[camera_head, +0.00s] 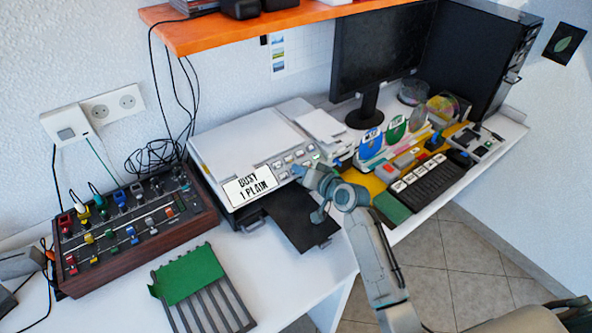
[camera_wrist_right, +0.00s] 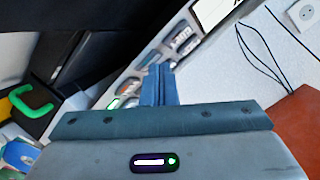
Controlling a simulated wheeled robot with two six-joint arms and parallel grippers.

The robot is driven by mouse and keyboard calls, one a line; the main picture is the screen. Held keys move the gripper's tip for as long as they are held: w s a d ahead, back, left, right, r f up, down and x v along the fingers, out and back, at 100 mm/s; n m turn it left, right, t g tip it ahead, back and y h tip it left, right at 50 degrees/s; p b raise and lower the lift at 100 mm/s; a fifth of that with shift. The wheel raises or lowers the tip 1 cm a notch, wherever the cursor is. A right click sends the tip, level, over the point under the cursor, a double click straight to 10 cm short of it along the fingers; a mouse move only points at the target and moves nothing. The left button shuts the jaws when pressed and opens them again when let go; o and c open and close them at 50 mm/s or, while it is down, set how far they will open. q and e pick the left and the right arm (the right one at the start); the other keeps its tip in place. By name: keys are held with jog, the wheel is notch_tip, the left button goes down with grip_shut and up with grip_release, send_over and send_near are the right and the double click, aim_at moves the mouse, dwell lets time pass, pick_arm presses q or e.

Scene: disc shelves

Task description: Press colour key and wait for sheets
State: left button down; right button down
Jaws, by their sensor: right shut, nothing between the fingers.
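The white printer (camera_head: 245,140) stands on the desk against the wall. In the right wrist view the closed fingers (camera_wrist_right: 158,85) point at the panel.
A wooden-sided control box (camera_head: 125,225) with coloured knobs stands left. A green slotted rack (camera_head: 195,280) lies in front. A monitor (camera_head: 380,55), keyboard (camera_head: 435,185) and disc holders (camera_head: 385,140) crowd the right. An orange shelf (camera_head: 230,30) hangs above.

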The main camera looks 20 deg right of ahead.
jog(key=shift+r, duration=0.1)
jog(key=shift+s+d+r+p, duration=0.15)
jog(key=shift+s+r+p, duration=0.25)
jog(key=shift+r+p, duration=0.3)
